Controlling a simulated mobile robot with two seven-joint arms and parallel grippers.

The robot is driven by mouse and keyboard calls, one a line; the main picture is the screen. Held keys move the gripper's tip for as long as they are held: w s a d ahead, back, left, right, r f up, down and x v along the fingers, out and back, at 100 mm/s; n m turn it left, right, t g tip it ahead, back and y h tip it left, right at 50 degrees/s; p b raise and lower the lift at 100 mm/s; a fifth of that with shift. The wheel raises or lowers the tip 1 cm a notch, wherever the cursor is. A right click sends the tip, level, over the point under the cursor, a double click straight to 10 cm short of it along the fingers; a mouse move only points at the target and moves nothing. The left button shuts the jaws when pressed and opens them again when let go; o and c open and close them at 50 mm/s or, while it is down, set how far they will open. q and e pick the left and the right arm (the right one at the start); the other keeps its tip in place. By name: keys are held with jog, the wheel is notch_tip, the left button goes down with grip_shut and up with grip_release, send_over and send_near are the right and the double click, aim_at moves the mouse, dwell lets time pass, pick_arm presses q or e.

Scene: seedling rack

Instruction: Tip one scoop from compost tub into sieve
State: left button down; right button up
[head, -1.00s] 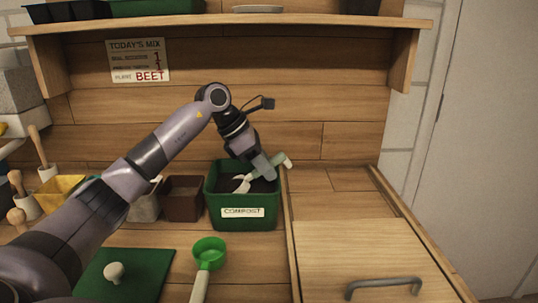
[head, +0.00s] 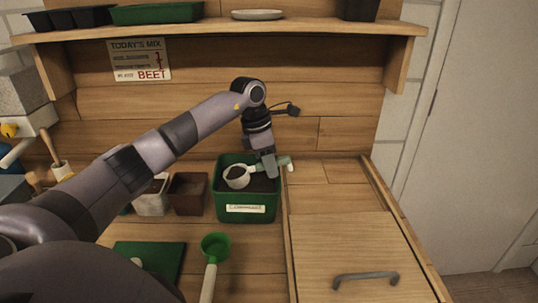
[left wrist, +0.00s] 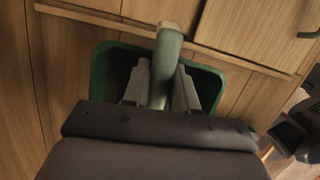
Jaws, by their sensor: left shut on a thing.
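The compost tub (head: 247,209) is a green box with a white label, holding dark compost. My left gripper (head: 270,172) is above the tub, shut on a scoop's green handle, which shows between the fingers in the left wrist view (left wrist: 166,64). The scoop's pale cup (head: 238,184) faces up over the compost, with dark compost inside it. I cannot tell if the cup touches the compost below. A green round cup with a pale handle (head: 215,246) lies in front of the tub. I cannot make out a sieve.
A brown pot (head: 188,193) and a pale pot (head: 152,199) stand left of the tub. A green board (head: 165,256) lies in front of them. A wooden panel with a grey handle (head: 365,281) is at the right. A shelf (head: 300,24) hangs above.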

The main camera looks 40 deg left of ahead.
pick_arm(q)
jog(key=shift+w+d+r+p, duration=0.1)
jog(key=shift+d+r+p, duration=0.1)
jog(key=shift+r+p, duration=0.2)
jog(key=shift+w+d+r, duration=0.1)
jog(key=shift+w+r, duration=0.05)
jog(key=shift+r, duration=0.1)
jog(key=shift+w+d+r+g+y+p, duration=0.15)
jog(key=shift+r+g+y+p, duration=0.1)
jog(key=shift+r, duration=0.35)
jog(key=shift+w+d+r+g+y+p, duration=0.15)
jog(key=shift+r+g+y+p, duration=0.1)
jog(key=shift+r, duration=0.35)
jog(key=shift+w+d+r+g+y, duration=0.1)
jog(key=shift+r+g+y, duration=0.05)
jog(key=shift+r, duration=0.5)
jog(key=shift+w+d+r+g+y, duration=0.1)
jog(key=shift+w+r+g+y, duration=0.1)
jog(key=shift+r, duration=0.4)
jog(key=shift+w+d+r+g+y, duration=0.1)
jog(key=shift+r+g+y, duration=0.05)
jog(key=shift+r, duration=0.5)
pick_arm(e)
jog(key=shift+w+r, duration=0.1)
jog(key=shift+r, duration=1)
pick_arm(q)
jog(key=c, duration=1.4)
grip_release()
grip_shut()
